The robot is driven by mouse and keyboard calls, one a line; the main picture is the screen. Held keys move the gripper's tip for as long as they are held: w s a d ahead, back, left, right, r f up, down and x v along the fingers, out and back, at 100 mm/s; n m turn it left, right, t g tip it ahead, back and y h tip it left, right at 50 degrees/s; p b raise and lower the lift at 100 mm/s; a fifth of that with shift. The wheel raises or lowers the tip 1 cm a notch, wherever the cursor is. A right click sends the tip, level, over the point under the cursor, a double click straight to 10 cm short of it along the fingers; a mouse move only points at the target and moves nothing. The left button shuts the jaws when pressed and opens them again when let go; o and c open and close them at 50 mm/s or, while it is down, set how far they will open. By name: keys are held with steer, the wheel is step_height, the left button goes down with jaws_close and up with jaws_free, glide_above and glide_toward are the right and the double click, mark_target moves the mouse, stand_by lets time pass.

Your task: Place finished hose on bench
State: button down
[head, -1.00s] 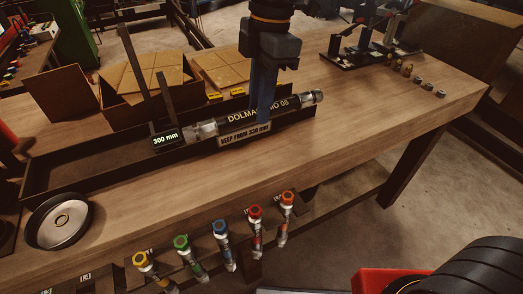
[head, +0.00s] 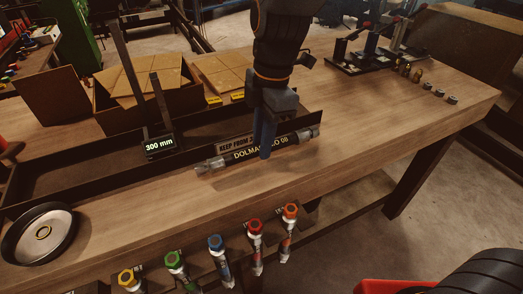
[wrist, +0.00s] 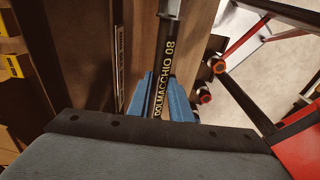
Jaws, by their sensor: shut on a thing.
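The finished hose (head: 282,148) is a short black hose with yellow "DOLMACCHIO 08" lettering and metal fittings at both ends. My gripper (head: 266,150) has blue fingers and is shut on the middle of the hose. In the head view the hose is in front of the long dark tray, over the bench's front strip. I cannot tell whether it touches the wood. In the wrist view the hose (wrist: 165,65) runs away between the blue fingers (wrist: 160,97). The wooden bench (head: 350,130) is bare to the right of the hose.
A round dish (head: 40,232) stands at the left. Several coloured-cap markers (head: 216,242) hang along the front edge. Small fittings (head: 427,86) stand at the right.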

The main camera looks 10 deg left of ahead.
steer(key=shift+f, duration=1.6)
steer(key=shift+f, duration=0.2)
steer(key=c, duration=1.6)
jaws_free()
steer(key=shift+r, duration=0.1)
